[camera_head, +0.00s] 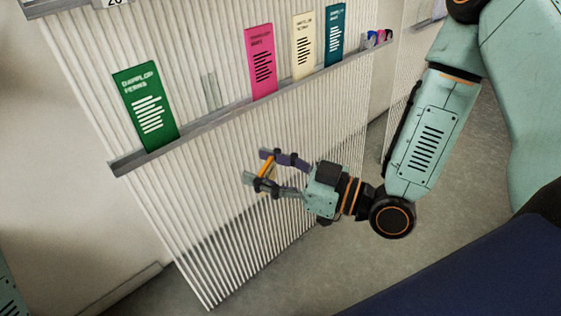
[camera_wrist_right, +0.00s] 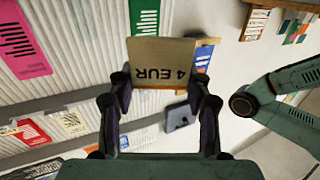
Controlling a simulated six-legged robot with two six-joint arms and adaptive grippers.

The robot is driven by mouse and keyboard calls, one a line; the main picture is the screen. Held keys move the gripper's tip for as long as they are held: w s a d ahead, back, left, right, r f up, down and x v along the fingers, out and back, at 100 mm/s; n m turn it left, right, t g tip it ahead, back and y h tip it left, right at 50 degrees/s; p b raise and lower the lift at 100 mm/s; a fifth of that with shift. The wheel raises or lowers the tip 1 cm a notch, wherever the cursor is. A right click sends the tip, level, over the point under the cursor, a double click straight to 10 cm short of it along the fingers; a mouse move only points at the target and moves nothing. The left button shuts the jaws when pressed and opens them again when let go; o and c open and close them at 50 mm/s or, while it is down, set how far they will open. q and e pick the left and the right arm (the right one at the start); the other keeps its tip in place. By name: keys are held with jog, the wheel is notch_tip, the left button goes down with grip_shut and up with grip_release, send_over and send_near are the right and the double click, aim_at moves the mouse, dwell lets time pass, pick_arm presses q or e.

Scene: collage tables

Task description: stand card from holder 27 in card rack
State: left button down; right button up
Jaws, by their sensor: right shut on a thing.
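My right gripper (camera_head: 262,168) is shut on a card, in front of the ribbed panel and below its rail. In the head view the card (camera_head: 265,167) shows as a thin orange-brown strip between the fingers. In the right wrist view the card (camera_wrist_right: 162,60) is tan, reads "4 EUR" upside down, and sits between the fingertips of the right gripper (camera_wrist_right: 160,92). I cannot tell which holder is number 27, nor surely pick out the card rack. My left gripper is not in view.
The panel's rail (camera_head: 200,128) carries a green card (camera_head: 145,108), a pink card (camera_head: 261,62), a cream card (camera_head: 303,46) and a teal card (camera_head: 335,35). A clear holder (camera_head: 210,90) stands between green and pink. Small colored cards (camera_wrist_right: 298,28) show at the wrist view's upper right.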

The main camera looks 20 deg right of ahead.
jog(key=a+r+n+g+y, duration=0.4)
jog(key=a+n+g, duration=0.1)
jog(key=a+g, duration=0.25)
jog(key=shift+w+a+f+n+g, duration=0.15)
jog(key=shift+w+f+n+g, duration=0.5)
jog(key=shift+n+g, duration=1.25)
jog(key=shift+w+a+f+n+g, duration=0.25)
jog(key=shift+f+n+g, duration=0.8)
jog(key=shift+g, duration=1.4)
jog(key=shift+w+a+f+n+g, duration=0.1)
jog(key=shift+w+f+n+g, duration=0.5)
jog(key=shift+n+g, duration=1.35)
jog(key=shift+s+f+m+g, duration=0.1)
jog(key=shift+m+g, duration=0.15)
jog(key=shift+m, duration=0.05)
